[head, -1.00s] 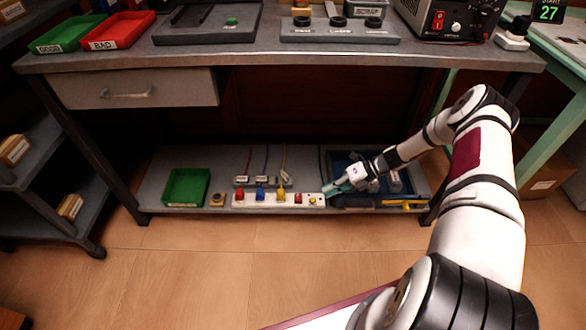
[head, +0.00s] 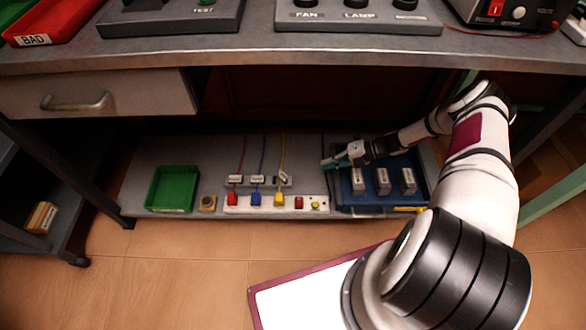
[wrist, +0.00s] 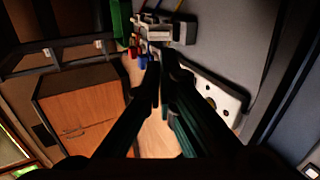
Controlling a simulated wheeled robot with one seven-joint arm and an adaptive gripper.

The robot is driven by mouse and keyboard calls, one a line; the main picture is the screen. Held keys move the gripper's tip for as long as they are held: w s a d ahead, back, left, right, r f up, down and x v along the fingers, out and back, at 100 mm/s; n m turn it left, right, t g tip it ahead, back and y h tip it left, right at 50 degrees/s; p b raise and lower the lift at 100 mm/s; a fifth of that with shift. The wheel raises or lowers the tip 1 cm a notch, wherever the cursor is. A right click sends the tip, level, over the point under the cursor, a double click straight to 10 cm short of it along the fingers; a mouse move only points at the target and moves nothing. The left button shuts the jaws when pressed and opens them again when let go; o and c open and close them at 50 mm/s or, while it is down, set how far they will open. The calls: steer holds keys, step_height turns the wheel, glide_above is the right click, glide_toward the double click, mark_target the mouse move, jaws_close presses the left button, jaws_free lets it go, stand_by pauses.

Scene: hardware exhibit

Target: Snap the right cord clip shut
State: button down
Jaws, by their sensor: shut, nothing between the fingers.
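The right cord clip (head: 284,177) is on the grey clip rail on the lower shelf, with the yellow cord (head: 282,150) running up from it. Its white top looks tilted up, unlike the two flatter clips to its left. A pale clip (wrist: 184,30) shows near the top of the wrist view; it is probably this one. My gripper (head: 324,164) is to the right of the clip and apart from it, with its teal fingers pointing left. The fingers are shut and empty, and in the wrist view (wrist: 161,72) they hide part of the scene ahead.
A white power strip (head: 270,204) with red, blue and yellow plugs lies in front of the clips. A blue tray (head: 345,205) with several grey blocks is under my arm at right. A green bin (head: 172,188) stands at left. The bench top overhangs the shelf.

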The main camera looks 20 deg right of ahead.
mark_target(286, 175)
steer(key=b+x, duration=0.5)
steer(key=x, duration=0.9)
steer(key=shift+r+p, duration=0.15)
steer(key=shift+p, duration=0.15)
